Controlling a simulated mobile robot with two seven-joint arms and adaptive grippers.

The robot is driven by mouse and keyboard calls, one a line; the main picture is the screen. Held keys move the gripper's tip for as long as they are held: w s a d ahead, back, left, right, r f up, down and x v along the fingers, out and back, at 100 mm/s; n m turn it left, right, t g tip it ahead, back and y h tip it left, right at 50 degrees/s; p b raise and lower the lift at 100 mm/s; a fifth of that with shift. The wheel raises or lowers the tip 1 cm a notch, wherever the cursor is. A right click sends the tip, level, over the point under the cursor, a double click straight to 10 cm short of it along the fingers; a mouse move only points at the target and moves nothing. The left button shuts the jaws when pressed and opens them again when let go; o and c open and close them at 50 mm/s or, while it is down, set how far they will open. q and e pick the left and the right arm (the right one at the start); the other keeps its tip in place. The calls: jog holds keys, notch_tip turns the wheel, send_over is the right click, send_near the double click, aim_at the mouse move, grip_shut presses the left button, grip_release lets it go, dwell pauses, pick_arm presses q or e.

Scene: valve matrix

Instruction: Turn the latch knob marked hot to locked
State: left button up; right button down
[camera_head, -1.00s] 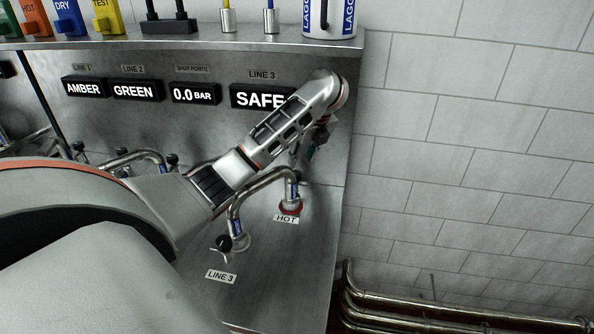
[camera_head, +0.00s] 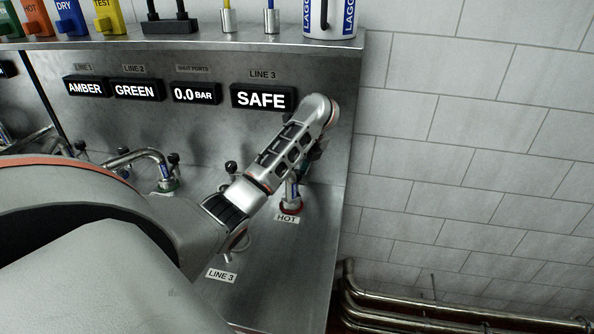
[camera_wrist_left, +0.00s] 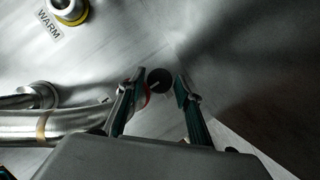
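The HOT label (camera_head: 286,218) is on the steel panel in the head view, just below a port with a red ring (camera_head: 291,208). My left arm reaches across from the left, and its gripper is mostly hidden behind the wrist, above this port. In the left wrist view my left gripper (camera_wrist_left: 160,80) is open. A small dark round knob (camera_wrist_left: 160,76) with a pale pin shows between its fingertips, apparently touching neither. Part of a red ring (camera_wrist_left: 147,94) shows behind the left finger. I cannot read the knob's lock position. My right gripper is not in view.
A bent metal pipe (camera_wrist_left: 70,125) lies close left of the gripper in the left wrist view. A WARM label (camera_wrist_left: 49,24) and yellow-ringed port (camera_wrist_left: 68,10) are at upper left. The LINE 3 display (camera_head: 262,98) reads SAFE. A tiled wall (camera_head: 460,150) lies right.

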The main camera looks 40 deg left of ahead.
pick_arm(q)
jog(key=c, duration=0.8)
jog(key=shift+m, duration=0.3)
jog(key=shift+d+m+t+h, duration=0.1)
jog(key=shift+m+t+h, duration=0.25)
jog(key=shift+m, duration=0.45)
jog(key=m, duration=0.2)
jog(key=m+t, duration=0.1)
jog(key=m, duration=0.1)
jog(key=shift+s+a+t+h, duration=0.15)
jog(key=shift+a+t+h, duration=0.1)
jog(key=shift+h, duration=0.1)
jog(key=m+h, duration=0.1)
jog(key=m, duration=0.2)
jog(key=m+t+h, duration=0.1)
jog(key=m, duration=0.3)
jog(key=shift+a, duration=0.15)
jog(key=shift+h, duration=0.3)
jog(key=o, duration=0.8)
